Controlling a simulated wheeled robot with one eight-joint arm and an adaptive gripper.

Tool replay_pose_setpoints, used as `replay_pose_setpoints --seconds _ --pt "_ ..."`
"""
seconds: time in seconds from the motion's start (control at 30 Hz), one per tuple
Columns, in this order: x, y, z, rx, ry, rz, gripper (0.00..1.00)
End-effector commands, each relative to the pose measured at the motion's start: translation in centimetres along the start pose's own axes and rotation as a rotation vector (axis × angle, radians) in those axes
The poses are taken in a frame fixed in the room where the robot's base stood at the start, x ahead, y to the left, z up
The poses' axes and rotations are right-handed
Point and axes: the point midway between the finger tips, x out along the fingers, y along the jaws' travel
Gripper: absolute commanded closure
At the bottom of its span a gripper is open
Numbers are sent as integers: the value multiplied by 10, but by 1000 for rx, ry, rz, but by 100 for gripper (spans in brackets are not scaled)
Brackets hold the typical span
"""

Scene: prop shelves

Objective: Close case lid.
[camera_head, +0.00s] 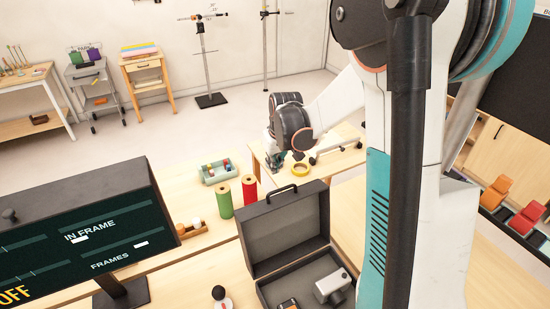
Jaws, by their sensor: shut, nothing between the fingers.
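The dark grey case (262,288) stands on the wooden table at the bottom middle, its lower edge cut off by the frame. Its lid (285,228) is open and stands about upright at the back of the base, with a black handle (282,193) on its top edge. A light grey camera-like object (333,286) and a small dark item (288,303) lie inside the base. My gripper (272,162) is small in view, beyond and above the lid, apart from it. It is shut and empty; its fingertips are hard to make out.
A dark display (85,240) fills the lower left. A yellow tape ring (299,170) lies behind the lid. My arm covers the right side.

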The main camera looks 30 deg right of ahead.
Motion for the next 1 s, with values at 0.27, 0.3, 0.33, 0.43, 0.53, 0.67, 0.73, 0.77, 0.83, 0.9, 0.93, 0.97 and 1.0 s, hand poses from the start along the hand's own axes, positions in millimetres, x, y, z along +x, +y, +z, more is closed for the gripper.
replay_pose_setpoints --seconds 0.27,0.3,0.33,0.43,0.53,0.67,0.73,0.77,0.83,0.9,0.93,0.97,1.0 --pt "41 0 1 0 0 0 100" --pt "35 0 8 1 0 0 100" --pt "33 0 12 1 0 0 100" --pt "30 0 24 1 0 0 100" --pt "27 0 32 0 0 0 100" --pt "25 0 37 0 0 0 100" --pt "25 0 38 0 0 0 100" --pt "25 0 38 0 0 0 100" --pt "25 0 38 0 0 0 100" --pt "25 0 38 0 0 0 100" --pt "25 0 38 0 0 0 100" --pt "25 0 38 0 0 0 100" --pt "25 0 38 0 0 0 100"
